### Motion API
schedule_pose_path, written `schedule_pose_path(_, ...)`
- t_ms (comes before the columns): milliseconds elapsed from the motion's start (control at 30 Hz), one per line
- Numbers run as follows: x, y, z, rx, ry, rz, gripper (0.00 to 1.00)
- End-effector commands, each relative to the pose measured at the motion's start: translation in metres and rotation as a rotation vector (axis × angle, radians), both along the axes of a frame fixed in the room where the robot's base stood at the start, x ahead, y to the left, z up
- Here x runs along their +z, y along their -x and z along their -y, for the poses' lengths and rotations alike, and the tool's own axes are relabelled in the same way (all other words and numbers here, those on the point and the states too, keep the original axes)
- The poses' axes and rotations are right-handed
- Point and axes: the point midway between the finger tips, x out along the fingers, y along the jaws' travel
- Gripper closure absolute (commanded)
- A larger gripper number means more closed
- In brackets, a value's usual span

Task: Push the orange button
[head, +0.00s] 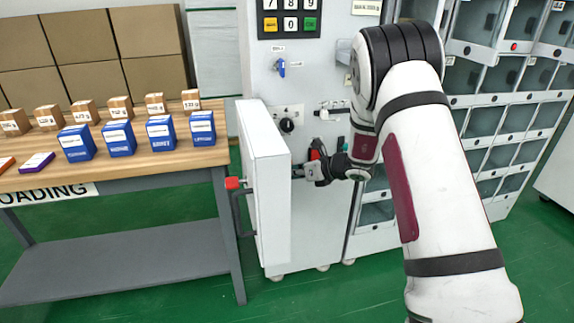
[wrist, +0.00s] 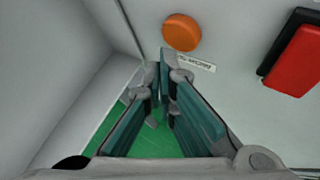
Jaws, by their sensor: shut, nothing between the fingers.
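The orange button (wrist: 181,32) is a round disc on a pale panel, at the top middle of the wrist view. A small printed label (wrist: 196,62) sits just below it. My gripper (wrist: 166,60) is shut and empty, its fingertips together just below the button in the picture; I cannot tell whether they touch the panel. In the head view my gripper (head: 312,170) is at the front of the grey machine (head: 318,215), beside its open door. The orange button cannot be made out in the head view.
The open white door (head: 268,180) with a red-tipped handle (head: 233,184) stands close left of my gripper. A red and black switch (wrist: 298,60) is right of the button. A keypad (head: 290,20) is above. A table (head: 150,165) with boxes is at left, lockers (head: 500,110) at right.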

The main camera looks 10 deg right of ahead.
Motion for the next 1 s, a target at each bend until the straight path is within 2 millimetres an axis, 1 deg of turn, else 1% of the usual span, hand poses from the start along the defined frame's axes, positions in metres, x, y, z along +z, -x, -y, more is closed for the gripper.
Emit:
schedule_pose_path(267,0.000,0.001,0.000,0.000,0.000,0.000,1.00)
schedule_pose_path(800,0.000,0.046,0.000,0.000,-0.001,-0.001,1.00)
schedule_pose_path(1000,0.000,0.050,0.000,0.000,0.000,0.000,1.00)
